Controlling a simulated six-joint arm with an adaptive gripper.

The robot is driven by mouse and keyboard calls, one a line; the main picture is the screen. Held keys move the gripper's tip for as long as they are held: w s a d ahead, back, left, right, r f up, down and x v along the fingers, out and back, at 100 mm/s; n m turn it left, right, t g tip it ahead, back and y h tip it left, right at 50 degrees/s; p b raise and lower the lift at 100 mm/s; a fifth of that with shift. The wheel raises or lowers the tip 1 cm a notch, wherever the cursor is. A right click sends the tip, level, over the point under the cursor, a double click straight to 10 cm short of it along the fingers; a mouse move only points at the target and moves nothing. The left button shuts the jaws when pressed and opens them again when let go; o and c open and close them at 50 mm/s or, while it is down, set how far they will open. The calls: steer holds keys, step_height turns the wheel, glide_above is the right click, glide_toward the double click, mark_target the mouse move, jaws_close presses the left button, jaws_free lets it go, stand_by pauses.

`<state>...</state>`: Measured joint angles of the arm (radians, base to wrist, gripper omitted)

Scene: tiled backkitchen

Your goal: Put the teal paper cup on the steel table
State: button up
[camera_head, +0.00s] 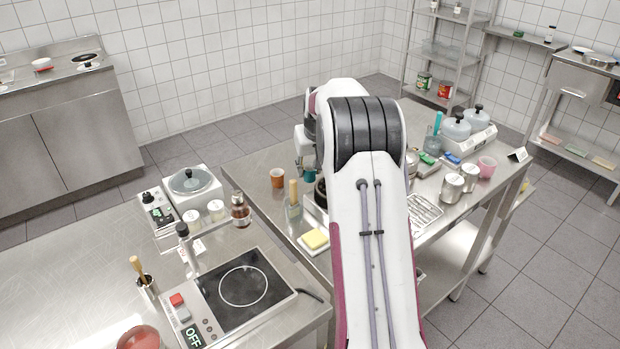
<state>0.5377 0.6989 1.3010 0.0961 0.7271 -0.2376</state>
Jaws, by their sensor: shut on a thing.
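The teal paper cup (309,177) shows as a small teal patch just below my gripper (306,168), partly hidden by my gripper and arm. My gripper is shut on it, over the far left part of the steel table (262,160). I cannot tell whether the cup touches the tabletop. My arm crosses the middle of the view and hides much of this table.
An orange-brown cup (277,178) stands left of the teal cup. A dark pot (321,193) is close by. Steel canisters (452,187) and a pink cup (487,167) stand right.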

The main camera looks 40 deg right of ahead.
mark_target(310, 178)
steer(key=shift+f, duration=1.85)
steer(key=shift+f, duration=0.15)
steer(key=o, duration=1.2)
steer(key=shift+v, duration=0.8)
steer(key=v, duration=1)
steer(key=shift+s+r, duration=0.15)
steer(key=shift+r, duration=0.15)
